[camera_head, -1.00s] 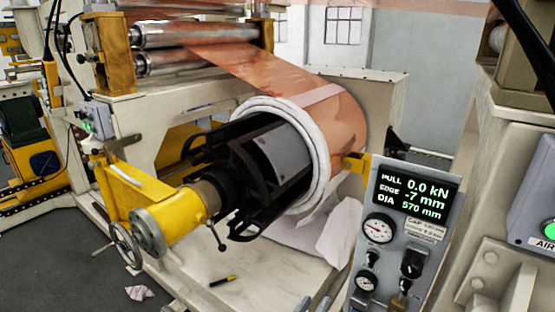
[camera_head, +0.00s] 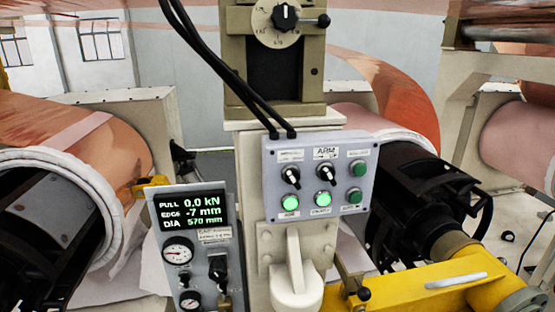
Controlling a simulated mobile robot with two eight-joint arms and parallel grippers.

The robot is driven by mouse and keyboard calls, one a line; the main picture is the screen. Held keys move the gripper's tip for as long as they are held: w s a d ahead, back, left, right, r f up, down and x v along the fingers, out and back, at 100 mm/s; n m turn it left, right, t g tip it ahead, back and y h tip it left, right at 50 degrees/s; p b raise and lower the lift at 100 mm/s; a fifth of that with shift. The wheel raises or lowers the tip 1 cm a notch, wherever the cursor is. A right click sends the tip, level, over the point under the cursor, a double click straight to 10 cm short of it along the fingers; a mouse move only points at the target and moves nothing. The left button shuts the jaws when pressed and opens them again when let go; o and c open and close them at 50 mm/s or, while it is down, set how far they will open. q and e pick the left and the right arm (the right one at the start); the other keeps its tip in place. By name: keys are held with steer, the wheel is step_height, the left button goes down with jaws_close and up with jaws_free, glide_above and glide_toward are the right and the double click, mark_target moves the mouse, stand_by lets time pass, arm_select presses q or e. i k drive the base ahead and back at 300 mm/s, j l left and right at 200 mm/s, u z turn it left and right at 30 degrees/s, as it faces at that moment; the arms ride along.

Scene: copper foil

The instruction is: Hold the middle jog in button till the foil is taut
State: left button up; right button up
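A grey control box (camera_head: 318,180) is mounted on a post in the middle of the view, with its label partly legible as "ARM". It has two black knobs on top and a row of buttons below. The lower left button (camera_head: 290,203) and lower middle button (camera_head: 323,199) glow green; the right-hand ones (camera_head: 354,196) are darker green. Their small labels are unreadable. A copper foil roll (camera_head: 115,150) is at the left, and copper foil (camera_head: 410,90) runs behind the post to the right. The display (camera_head: 191,212) reads PULL 0.0 kN, EDGE -7 mm, DIA 570 mm. Neither gripper is in view.
A gauge panel (camera_head: 178,281) stands left of the post. Black cables (camera_head: 225,75) hang down to the control box. A dial unit (camera_head: 285,20) sits above. A yellow arm (camera_head: 440,290) with a black chuck (camera_head: 400,225) fills the lower right, and another roll (camera_head: 515,145) is at the far right.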

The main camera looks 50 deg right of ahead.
mark_target(356, 197)
steer(key=k+z, duration=0.2)
steer(key=k, duration=0.4)
steer(key=k+l+z, duration=0.15)
steer(key=l, duration=0.35)
steer(key=k+l+z, duration=0.2)
steer(key=l, duration=0.3)
steer(key=i+l+z, duration=0.1)
steer(key=l, duration=0.25)
steer(key=i+l+z, duration=0.1)
steer(key=i+l, duration=0.2)
